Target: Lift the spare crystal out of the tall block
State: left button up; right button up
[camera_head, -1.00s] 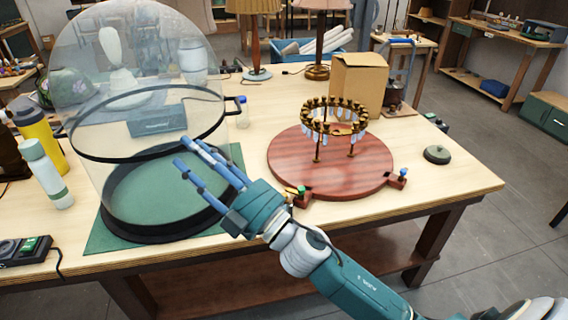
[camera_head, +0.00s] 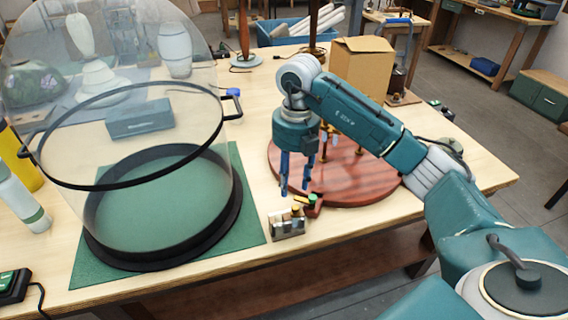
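A small metallic block (camera_head: 288,223) stands on the table near the front edge, just in front of the round red wooden board (camera_head: 350,192). I cannot make out a separate crystal in it; its top is small and partly crowded by a brass-coloured piece (camera_head: 297,208). My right gripper (camera_head: 296,190) points down above and slightly behind the block in the picture. Its two blue fingers are apart with nothing visible between them. My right arm covers most of the brass ring that carries crystals. My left gripper is not in view.
A large clear dome with a dark rim (camera_head: 150,205) stands on a green mat (camera_head: 252,228) left of the block. A green-topped clamp (camera_head: 312,200) sits at the board's front edge. A cardboard box (camera_head: 362,72) stands behind the board.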

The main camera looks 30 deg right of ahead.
jog(key=d, duration=0.1)
jog(key=p, duration=0.2)
send_over(296, 206)
jog(key=f, duration=0.5)
jog(key=shift+s+a+f, duration=0.15)
jog(key=shift+s, duration=0.15)
jog(key=f, duration=0.2)
jog(key=shift+w+f+p, duration=0.2)
jog(key=shift+f+p, duration=0.2)
jog(key=shift+f, duration=1)
grip_shut()
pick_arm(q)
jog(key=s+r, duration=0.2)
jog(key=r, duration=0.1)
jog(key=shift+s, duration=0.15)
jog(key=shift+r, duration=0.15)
pick_arm(e)
jog(key=shift+r, duration=0.1)
